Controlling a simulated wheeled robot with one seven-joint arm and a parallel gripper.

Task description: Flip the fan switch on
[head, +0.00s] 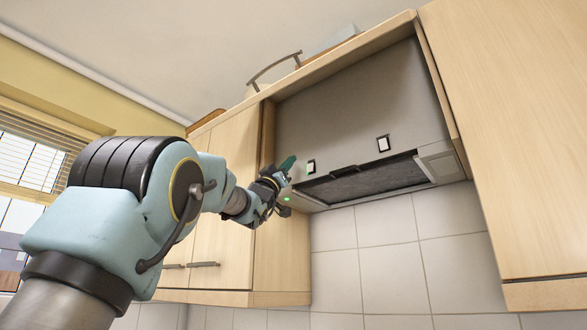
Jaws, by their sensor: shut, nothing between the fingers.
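The grey range hood (340,100) is set between wooden cabinets at the upper middle of the head view. Its front carries two small black-framed switches, a left one (311,167) with a pale greenish face and a right one (383,143) with a whitish face. No labels are readable, so I cannot tell which one is for the fan. My gripper (289,163) is shut and empty. Its teal fingertips are just left of the left switch, with a small gap in the picture. Contact with the hood front cannot be told.
A green light (287,199) shows by the hood's lower left corner. A dark filter grille (362,180) lies under the hood. Cabinet doors flank it at left (225,170) and right (520,130). White tiles (390,250) cover the wall below.

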